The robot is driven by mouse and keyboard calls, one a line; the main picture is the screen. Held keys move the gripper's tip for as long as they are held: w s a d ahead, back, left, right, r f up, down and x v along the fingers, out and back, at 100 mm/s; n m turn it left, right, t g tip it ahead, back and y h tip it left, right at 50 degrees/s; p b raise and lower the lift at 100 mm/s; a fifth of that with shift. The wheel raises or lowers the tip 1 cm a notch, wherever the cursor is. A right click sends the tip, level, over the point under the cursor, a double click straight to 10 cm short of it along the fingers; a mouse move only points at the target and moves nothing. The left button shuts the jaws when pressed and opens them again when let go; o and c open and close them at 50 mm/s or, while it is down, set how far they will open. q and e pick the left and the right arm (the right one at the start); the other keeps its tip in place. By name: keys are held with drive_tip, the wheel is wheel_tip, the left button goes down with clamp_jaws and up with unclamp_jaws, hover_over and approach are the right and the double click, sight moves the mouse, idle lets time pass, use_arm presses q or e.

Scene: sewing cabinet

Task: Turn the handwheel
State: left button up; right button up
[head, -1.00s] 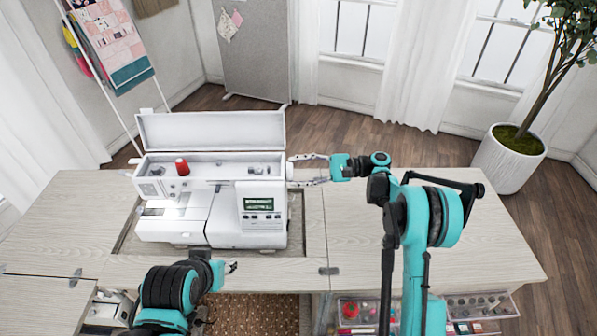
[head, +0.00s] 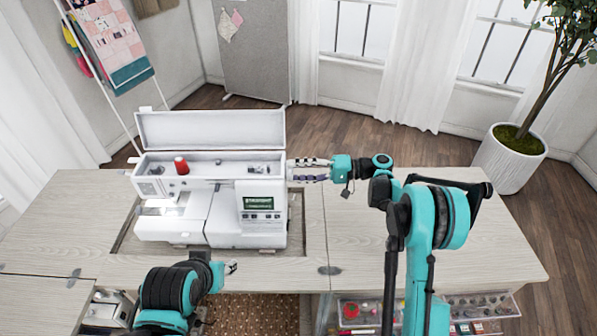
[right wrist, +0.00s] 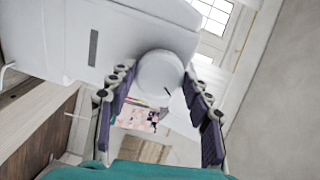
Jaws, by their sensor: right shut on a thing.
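The white sewing machine (head: 212,212) stands in the cabinet's cut-out, its top lid raised. Its round white handwheel (right wrist: 160,72) sticks out of the machine's right end and shows in the right wrist view with a short dark mark on its face. My right gripper (head: 291,170) reaches in from the right, level with the wheel. In the right wrist view its two padded fingers lie on either side of the wheel and are shut on it. The wheel is mostly hidden by the fingers in the head view. My left gripper (head: 231,268) hangs at the table's front edge, small and partly hidden.
The pale wooden cabinet top (head: 440,235) is clear to the right of the machine. A red thread spool (head: 181,165) stands in the machine's top. An open drawer (head: 470,312) of sewing supplies is below the right front edge.

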drive_tip(key=shift+f+n+t+b, duration=0.1)
drive_tip(key=shift+n+t+b, duration=0.25)
drive_tip(key=shift+n, duration=3.15)
drive_tip(key=o, duration=1.2)
drive_tip(key=shift+c, duration=0.2)
drive_tip(key=shift+d, duration=0.1)
drive_tip(key=d, duration=1.1)
drive_tip(key=shift+s+d+r, duration=0.2)
drive_tip(key=shift+s+d, duration=0.15)
